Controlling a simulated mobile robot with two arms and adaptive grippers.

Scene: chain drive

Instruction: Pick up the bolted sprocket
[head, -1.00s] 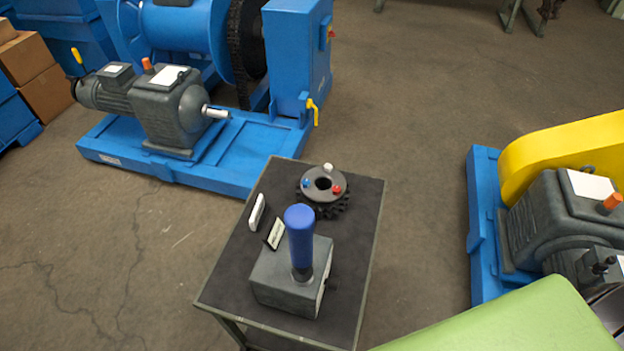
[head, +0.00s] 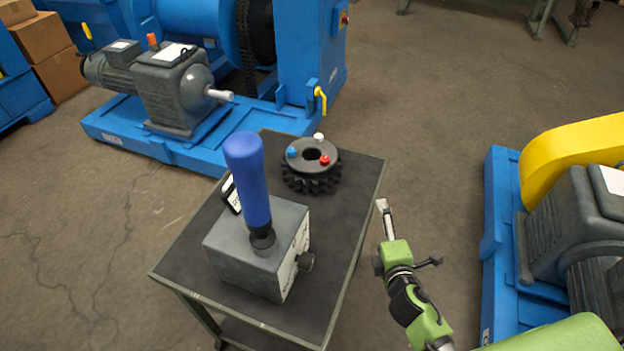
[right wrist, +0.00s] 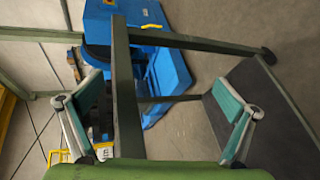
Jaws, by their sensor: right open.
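The bolted sprocket (head: 310,178) is a dark toothed ring lying flat at the far end of a small dark-topped cart (head: 347,215). White, red and blue bolt heads stand on its upper face around a central hole. My right gripper (head: 383,207) is just right of the cart's right edge, apart from the sprocket and nearer to me. My left gripper is not in view.
A grey box (head: 250,262) with a tall blue handle (head: 247,180) stands on the cart in front of the sprocket. A small white-faced item (head: 231,193) is partly hidden behind the handle. Blue machine bases stand behind and at right (head: 497,235). Cart frame bars (right wrist: 127,90) cross the wrist view.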

